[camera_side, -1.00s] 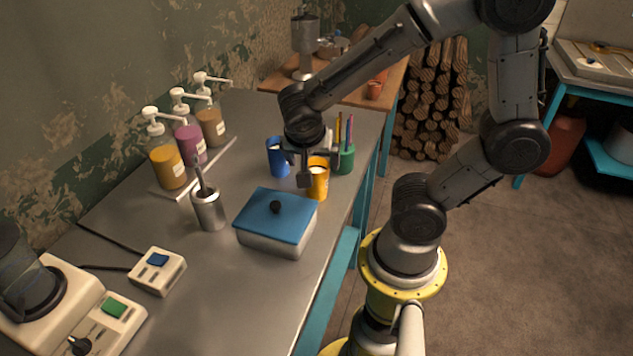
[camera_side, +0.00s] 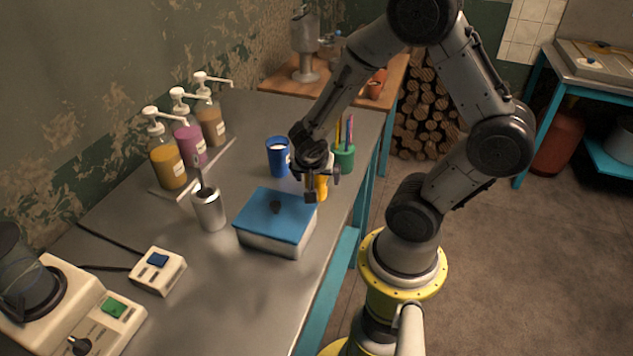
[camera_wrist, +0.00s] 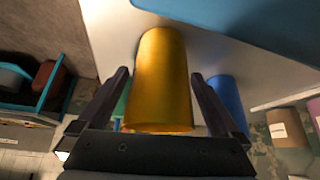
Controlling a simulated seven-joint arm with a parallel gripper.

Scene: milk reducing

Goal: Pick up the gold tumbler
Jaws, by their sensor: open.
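The gold tumbler (camera_side: 322,187) stands on the grey table, partly hidden behind my gripper (camera_side: 318,186) in the side view. In the wrist view the gold tumbler (camera_wrist: 163,80) shows large between the two open fingers of my gripper (camera_wrist: 162,85). A gap is visible between the tumbler and each finger there. The fingers are at the tumbler's height, and I cannot tell how deep it sits between them.
A blue-lidded box (camera_side: 276,222) stands close in front of the tumbler. A blue cup (camera_side: 278,158) is behind it to the left, and a green pen holder (camera_side: 344,160) behind it to the right.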

